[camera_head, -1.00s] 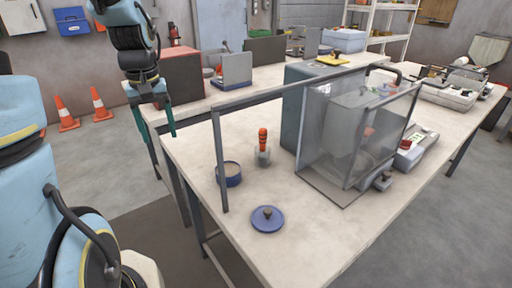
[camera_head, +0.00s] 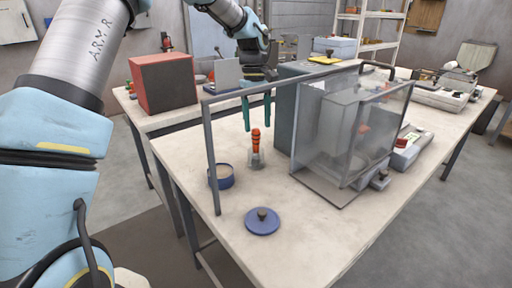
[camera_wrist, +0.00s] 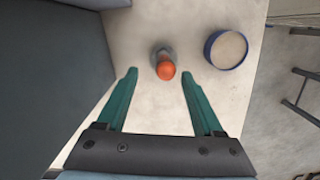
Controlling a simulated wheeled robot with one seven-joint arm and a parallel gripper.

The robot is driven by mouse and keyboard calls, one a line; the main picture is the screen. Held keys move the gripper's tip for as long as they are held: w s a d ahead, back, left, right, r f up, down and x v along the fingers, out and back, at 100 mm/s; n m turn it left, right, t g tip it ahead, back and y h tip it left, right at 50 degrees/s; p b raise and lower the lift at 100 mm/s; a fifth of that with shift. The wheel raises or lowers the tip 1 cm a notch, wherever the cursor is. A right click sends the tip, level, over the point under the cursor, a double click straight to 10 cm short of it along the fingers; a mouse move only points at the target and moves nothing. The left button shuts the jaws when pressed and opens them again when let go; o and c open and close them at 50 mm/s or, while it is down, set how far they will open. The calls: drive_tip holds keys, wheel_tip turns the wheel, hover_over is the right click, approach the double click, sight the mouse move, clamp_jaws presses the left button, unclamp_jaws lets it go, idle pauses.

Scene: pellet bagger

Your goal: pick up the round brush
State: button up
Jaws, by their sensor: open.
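In the wrist view the round orange end of the brush (camera_wrist: 166,70) faces the camera, between and slightly beyond the fingertips. The brush's lower end is not clear. My gripper (camera_head: 257,127) points down with its green fingers apart and empty, its tips close to the handle's top in the head view. In the wrist view my gripper (camera_wrist: 158,73) is open, with a gap on both sides of the brush.
A blue-rimmed round tin (camera_head: 221,177) stands just beside the brush, also seen in the wrist view (camera_wrist: 227,50). A blue lid (camera_head: 262,222) lies nearer the front. A metal frame (camera_head: 210,150) rises at the left edge. A clear-walled box (camera_head: 340,140) stands to the right.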

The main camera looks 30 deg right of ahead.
sight(257, 153)
drive_tip(key=shift+s+a+f+p, duration=0.15)
drive_tip(key=shift+f+p, duration=0.25)
drive_tip(key=shift+f, duration=0.55)
drive_tip(key=shift+s+a+f+p, duration=0.1)
drive_tip(key=shift+f+p, duration=0.3)
drive_tip(key=shift+f, duration=0.6)
drive_tip(key=shift+s+a+f+p, duration=0.15)
drive_tip(key=shift+f+p, duration=0.25)
drive_tip(key=shift+f, duration=0.55)
drive_tip(key=shift+w, duration=0.1)
drive_tip(key=shift+c, duration=0.4)
clamp_jaws()
